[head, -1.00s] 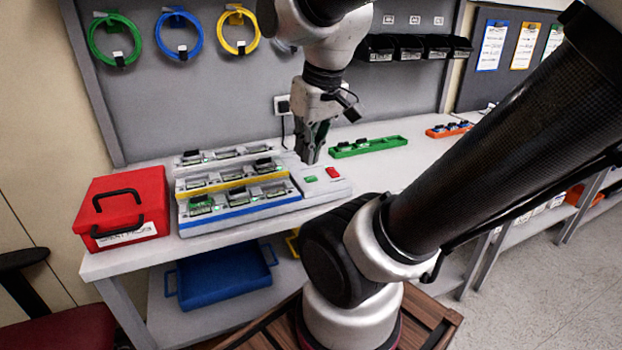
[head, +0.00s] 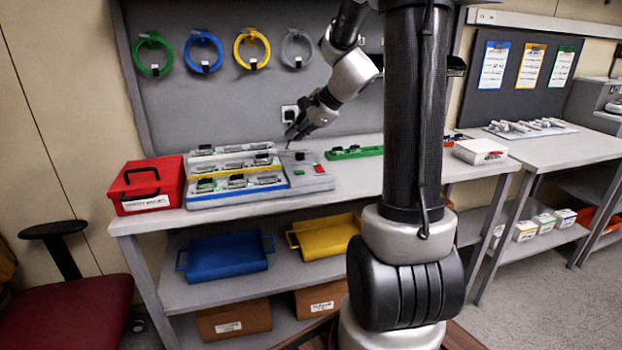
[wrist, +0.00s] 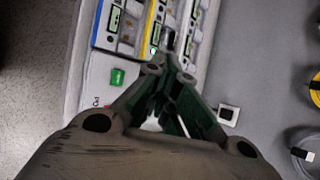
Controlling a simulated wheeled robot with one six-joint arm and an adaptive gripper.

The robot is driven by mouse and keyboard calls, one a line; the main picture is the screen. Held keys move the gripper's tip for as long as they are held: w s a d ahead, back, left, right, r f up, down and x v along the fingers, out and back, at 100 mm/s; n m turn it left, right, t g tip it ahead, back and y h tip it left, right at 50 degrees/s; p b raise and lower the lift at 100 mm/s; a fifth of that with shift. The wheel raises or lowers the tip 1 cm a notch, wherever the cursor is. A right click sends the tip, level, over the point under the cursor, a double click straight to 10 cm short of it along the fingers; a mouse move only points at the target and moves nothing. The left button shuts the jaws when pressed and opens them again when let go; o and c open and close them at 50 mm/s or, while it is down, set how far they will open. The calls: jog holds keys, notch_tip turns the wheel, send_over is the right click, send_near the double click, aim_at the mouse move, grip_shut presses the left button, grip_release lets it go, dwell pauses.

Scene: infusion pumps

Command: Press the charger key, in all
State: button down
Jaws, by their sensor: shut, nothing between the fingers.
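The charger (head: 235,192) is a stepped light-grey station on the bench, with blue, yellow and grey rows holding several small devices. Its right-hand panel (head: 325,183) carries a red key (head: 319,168) and a small green key. The green key (wrist: 118,77) shows clearly in the wrist view, beside partly cut-off lettering. My gripper (head: 290,135) is shut and empty, tilted down to the left above the back of the charger. In the wrist view its fingertips (wrist: 167,45) overlap the device rows, away from the green key. I cannot tell whether they touch anything.
A red case (head: 147,186) stands left of the charger. A green tray (head: 354,153) and a white box (head: 480,151) are to the right. Blue (head: 222,262) and yellow (head: 325,240) trays sit on the lower shelf.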

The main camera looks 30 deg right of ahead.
aim_at(297, 173)
jog(key=shift+w+d+r+m+t, duration=0.1)
jog(key=shift+w+m+t, duration=0.1)
jog(key=shift+m, duration=0.25)
jog(key=shift+w+r+m+t, duration=0.1)
jog(key=shift+w+m, duration=0.05)
jog(key=shift+m, duration=0.3)
jog(key=shift+f, duration=4.45)
jog(key=shift+f, duration=0.4)
jog(key=shift+f, duration=0.35)
jog(key=shift+r, duration=0.8)
